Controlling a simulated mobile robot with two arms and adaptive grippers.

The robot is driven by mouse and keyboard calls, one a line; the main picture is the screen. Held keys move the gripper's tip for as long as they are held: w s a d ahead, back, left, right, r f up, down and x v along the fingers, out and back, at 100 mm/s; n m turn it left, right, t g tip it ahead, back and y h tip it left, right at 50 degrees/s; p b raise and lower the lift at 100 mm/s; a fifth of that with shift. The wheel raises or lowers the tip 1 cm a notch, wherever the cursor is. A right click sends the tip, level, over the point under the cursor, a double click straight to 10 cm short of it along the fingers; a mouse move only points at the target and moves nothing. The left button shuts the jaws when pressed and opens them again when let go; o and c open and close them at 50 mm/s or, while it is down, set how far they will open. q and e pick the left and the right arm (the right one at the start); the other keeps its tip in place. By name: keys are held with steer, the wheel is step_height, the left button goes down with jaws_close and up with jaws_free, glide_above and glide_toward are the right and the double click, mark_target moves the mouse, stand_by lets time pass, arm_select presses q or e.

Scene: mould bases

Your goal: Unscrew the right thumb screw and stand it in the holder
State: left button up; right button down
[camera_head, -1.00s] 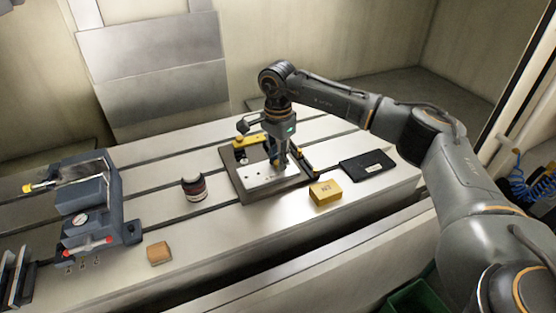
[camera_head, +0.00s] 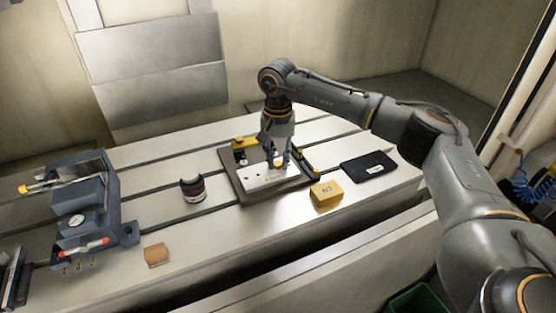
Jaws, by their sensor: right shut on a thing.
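The mould base is a silver block (camera_head: 262,179) on a dark plate (camera_head: 240,189), on the slotted table. My right gripper (camera_head: 278,160) points down over the block, its fingers shut on a small yellow-orange thumb screw (camera_head: 278,164). The fingers hide most of the screw, and I cannot tell whether it is still threaded in the block or just above it. I cannot make out clearly which thing is the holder. My left gripper is not in view.
A yellow box (camera_head: 326,194) and a black pad (camera_head: 368,166) lie to the right of the plate. A dark-red and black round piece (camera_head: 192,187) stands left of it. A wooden block (camera_head: 156,255) is at the front, a grey vise-like fixture (camera_head: 85,200) at the left.

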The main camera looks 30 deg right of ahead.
steer(key=shift+r+n, duration=0.1)
steer(key=shift+n, duration=0.3)
steer(key=n, duration=0.3)
steer(key=shift+n, duration=0.4)
steer(key=c, duration=1.1)
jaws_free()
